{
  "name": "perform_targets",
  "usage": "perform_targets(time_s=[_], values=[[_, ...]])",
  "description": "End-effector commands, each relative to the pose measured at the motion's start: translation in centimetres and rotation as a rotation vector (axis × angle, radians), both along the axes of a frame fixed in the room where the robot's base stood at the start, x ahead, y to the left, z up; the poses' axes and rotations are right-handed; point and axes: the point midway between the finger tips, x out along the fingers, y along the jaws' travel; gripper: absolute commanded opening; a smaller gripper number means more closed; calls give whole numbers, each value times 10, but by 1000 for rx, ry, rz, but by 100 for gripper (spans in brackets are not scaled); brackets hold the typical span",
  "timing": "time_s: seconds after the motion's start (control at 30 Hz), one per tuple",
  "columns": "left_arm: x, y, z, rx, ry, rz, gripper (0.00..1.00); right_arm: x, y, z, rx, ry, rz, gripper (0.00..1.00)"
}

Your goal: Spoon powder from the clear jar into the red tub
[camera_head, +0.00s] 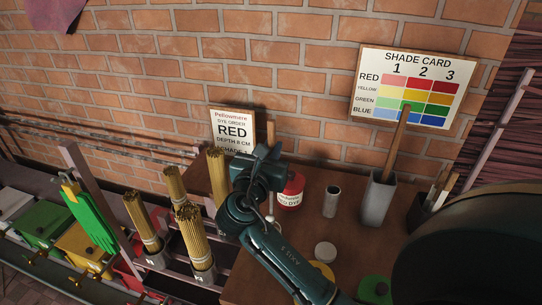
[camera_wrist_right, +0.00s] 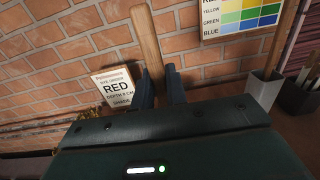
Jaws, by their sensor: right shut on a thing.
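My right gripper (camera_head: 262,155) is shut on a wooden stick, likely the spoon's handle (camera_head: 270,133). The handle (camera_wrist_right: 147,45) stands nearly upright between the fingers (camera_wrist_right: 161,88) in the right wrist view. Its lower end is mostly hidden by the gripper and arm in the head view. The red tub (camera_head: 291,192), with a white label, stands on the wooden table just right of my gripper. I cannot make out the clear jar; my arm covers part of the table. My left gripper is not in view.
A metal cylinder (camera_head: 332,201) and a grey holder (camera_head: 379,198) with a wooden stick stand right of the tub. A white round lid (camera_head: 325,252) lies in front. Bundles of incense sticks (camera_head: 193,233) stand left. The order sign (camera_head: 233,132) and shade card (camera_head: 413,88) are behind.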

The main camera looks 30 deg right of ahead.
Motion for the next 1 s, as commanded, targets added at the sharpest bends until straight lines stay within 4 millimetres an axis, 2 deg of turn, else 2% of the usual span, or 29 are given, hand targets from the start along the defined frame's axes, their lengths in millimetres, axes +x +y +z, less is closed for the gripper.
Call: perform_targets(time_s=[0.5, 1.0], values=[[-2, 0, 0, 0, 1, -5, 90, 0, 0, 51, 1, -3, -1, 0], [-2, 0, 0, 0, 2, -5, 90, 0, 0, 55, 0, 0, -1, 0]])
